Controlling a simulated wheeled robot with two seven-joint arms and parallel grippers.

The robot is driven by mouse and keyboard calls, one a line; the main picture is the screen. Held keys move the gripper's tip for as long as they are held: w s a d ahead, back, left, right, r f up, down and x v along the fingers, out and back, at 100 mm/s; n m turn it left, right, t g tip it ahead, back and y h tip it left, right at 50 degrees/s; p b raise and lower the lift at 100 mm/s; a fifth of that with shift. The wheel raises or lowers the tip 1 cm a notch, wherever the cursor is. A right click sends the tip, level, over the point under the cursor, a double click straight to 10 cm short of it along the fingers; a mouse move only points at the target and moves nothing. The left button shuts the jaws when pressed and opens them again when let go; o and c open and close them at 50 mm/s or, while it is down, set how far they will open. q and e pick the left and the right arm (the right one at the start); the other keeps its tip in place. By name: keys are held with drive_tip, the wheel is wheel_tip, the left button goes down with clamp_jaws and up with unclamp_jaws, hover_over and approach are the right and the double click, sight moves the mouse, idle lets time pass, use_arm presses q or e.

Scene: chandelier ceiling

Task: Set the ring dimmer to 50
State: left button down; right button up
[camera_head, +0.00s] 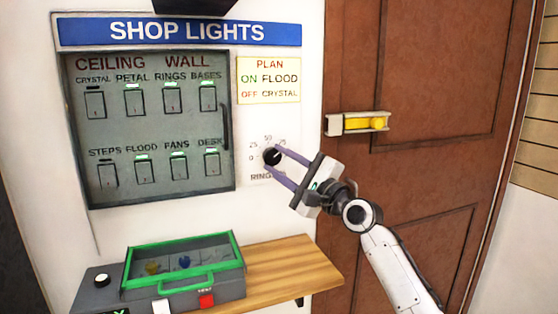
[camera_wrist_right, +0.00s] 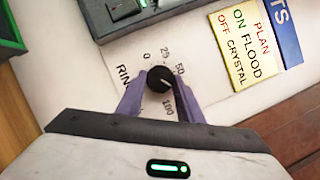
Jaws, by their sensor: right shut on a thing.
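The ring dimmer is a small round black knob (camera_head: 271,157) on the white wall panel, right of the switch cabinet. Its printed scale runs from 0 through 25, 50 and 75, with 100 legible in the right wrist view. My right gripper (camera_head: 272,158) has its two purple fingers on either side of the knob and is shut on it. In the right wrist view, the knob (camera_wrist_right: 160,79) sits between the fingertips. A small light pointer mark on it appears to face the 75 side, past 50; the exact reading is hard to tell. My left gripper is not in view.
The grey switch cabinet (camera_head: 150,132) with several labelled switches is left of the knob. A plan card (camera_head: 268,80) is above it. A wooden shelf (camera_head: 290,265) with a green-rimmed box (camera_head: 185,290) is below. A brown door (camera_head: 440,75) with a yellow latch (camera_head: 357,123) is at right.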

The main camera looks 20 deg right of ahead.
drive_tip(key=n+p, duration=0.1)
drive_tip(key=n, duration=0.1)
drive_tip(key=n+g+p, duration=0.1)
drive_tip(key=n, duration=0.1)
drive_tip(key=n+g+p, duration=0.1)
drive_tip(key=n+p, duration=0.1)
drive_tip(key=shift+d+r, duration=0.1)
drive_tip(key=shift+r, duration=0.3)
drive_tip(key=shift+n+g+h+p, duration=0.3)
drive_tip(key=shift+n+g, duration=0.2)
drive_tip(key=shift+n, duration=0.5)
drive_tip(key=shift+n+g+h, duration=0.3)
drive_tip(key=shift+n+g, duration=0.1)
drive_tip(key=shift+n, duration=0.5)
drive_tip(key=o, duration=1.1)
drive_tip(key=shift+c, duration=0.2)
